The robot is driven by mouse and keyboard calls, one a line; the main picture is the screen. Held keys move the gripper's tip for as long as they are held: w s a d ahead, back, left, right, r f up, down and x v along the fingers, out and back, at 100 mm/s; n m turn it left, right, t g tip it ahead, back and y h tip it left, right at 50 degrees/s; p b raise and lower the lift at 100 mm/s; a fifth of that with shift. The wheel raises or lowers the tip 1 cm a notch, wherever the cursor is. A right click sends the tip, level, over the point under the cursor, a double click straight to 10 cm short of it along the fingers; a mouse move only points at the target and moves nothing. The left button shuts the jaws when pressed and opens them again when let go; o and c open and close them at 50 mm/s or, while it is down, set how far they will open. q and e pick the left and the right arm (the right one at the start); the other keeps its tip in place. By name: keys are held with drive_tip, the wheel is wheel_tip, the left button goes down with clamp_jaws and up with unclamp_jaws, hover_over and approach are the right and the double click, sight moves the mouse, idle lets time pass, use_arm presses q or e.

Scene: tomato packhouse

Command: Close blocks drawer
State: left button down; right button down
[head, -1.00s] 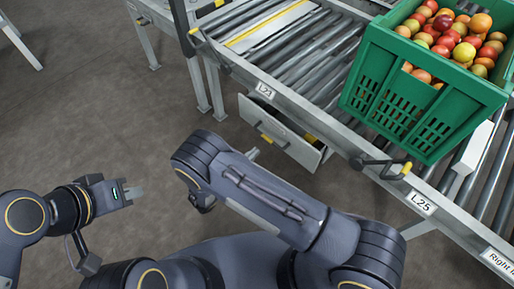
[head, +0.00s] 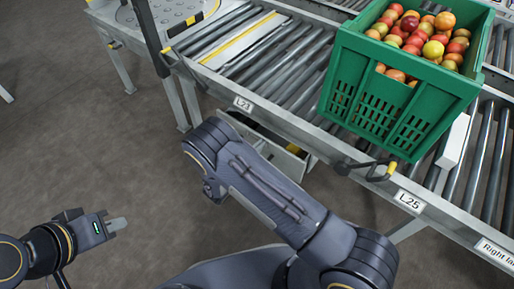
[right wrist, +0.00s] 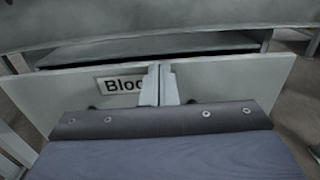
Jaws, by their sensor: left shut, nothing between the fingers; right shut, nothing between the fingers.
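The blocks drawer (head: 284,160) is a pale grey drawer under the conveyor's front rail. It stands open, and something yellow and black shows inside. My right arm covers most of its front in the head view. In the right wrist view its front panel (right wrist: 235,85) fills the middle, with a label partly reading "Bloc". My right gripper (right wrist: 160,84) is shut and empty, with its fingertips at the panel beside the label; contact is hard to judge. It is hidden behind my arm in the head view. My left gripper (head: 120,225) is shut and empty over the floor at lower left.
A green crate (head: 397,103) of tomatoes stands on the roller conveyor above and right of the drawer. A black bracket with a yellow tip (head: 378,168) juts from the front rail (head: 325,148). Conveyor legs (head: 172,103) stand left of the drawer. The floor at left is clear.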

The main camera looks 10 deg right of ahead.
use_arm(q)
drive_tip(key=shift+s+a+f+b, duration=0.1)
drive_tip(key=shift+f+b, duration=0.45)
drive_tip(key=shift+b, duration=0.05)
use_arm(e)
drive_tip(key=x, duration=0.5)
drive_tip(key=shift+w+d+r, duration=0.1)
drive_tip(key=shift+r, duration=0.05)
